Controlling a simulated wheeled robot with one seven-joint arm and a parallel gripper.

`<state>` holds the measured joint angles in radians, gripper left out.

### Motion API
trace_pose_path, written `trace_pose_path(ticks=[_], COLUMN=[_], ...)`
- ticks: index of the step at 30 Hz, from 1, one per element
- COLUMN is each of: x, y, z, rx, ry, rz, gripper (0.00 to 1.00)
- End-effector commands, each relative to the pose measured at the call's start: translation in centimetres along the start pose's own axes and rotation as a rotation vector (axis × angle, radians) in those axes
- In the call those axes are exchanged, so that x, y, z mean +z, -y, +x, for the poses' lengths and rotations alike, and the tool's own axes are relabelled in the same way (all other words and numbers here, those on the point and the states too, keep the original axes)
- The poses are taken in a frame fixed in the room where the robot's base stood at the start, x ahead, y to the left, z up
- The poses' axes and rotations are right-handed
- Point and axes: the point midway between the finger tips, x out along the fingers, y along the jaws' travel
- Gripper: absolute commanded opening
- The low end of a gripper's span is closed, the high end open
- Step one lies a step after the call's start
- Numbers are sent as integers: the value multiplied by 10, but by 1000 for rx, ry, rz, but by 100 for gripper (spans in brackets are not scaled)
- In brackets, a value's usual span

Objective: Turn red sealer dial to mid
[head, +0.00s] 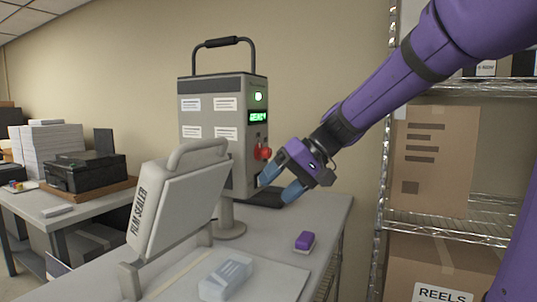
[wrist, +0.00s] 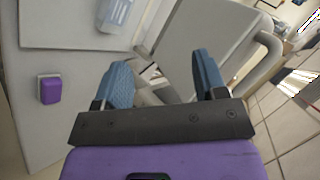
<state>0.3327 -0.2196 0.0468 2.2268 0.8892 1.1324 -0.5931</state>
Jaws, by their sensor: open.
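The red dial (head: 263,153) sits on the right-hand face of a grey control box (head: 205,90), below a lit green display. My gripper (head: 277,183) is open and empty, with its blue fingers just below and right of the dial in the head view. I cannot tell how far apart they are in depth. In the wrist view my gripper (wrist: 163,80) has its fingers spread over grey machine parts, and the dial does not show. The dial's pointer is too small to read.
The film sealer's grey raised head (head: 175,205) stands in front of the box. A purple block (head: 304,241) and a clear pouch (head: 226,276) lie on the grey table (head: 265,240). A wire shelf with cartons (head: 432,155) stands at right.

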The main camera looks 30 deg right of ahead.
Motion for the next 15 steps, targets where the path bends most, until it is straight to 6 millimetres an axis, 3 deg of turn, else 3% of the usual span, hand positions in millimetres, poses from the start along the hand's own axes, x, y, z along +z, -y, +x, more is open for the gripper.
trace_pose_path(ticks=[8, 15], x=[-105, -184], y=[-38, -96], z=[-10, -37], rx=[-291, -482], ry=[-189, -442], rz=[55, 69], gripper=[65, 65])
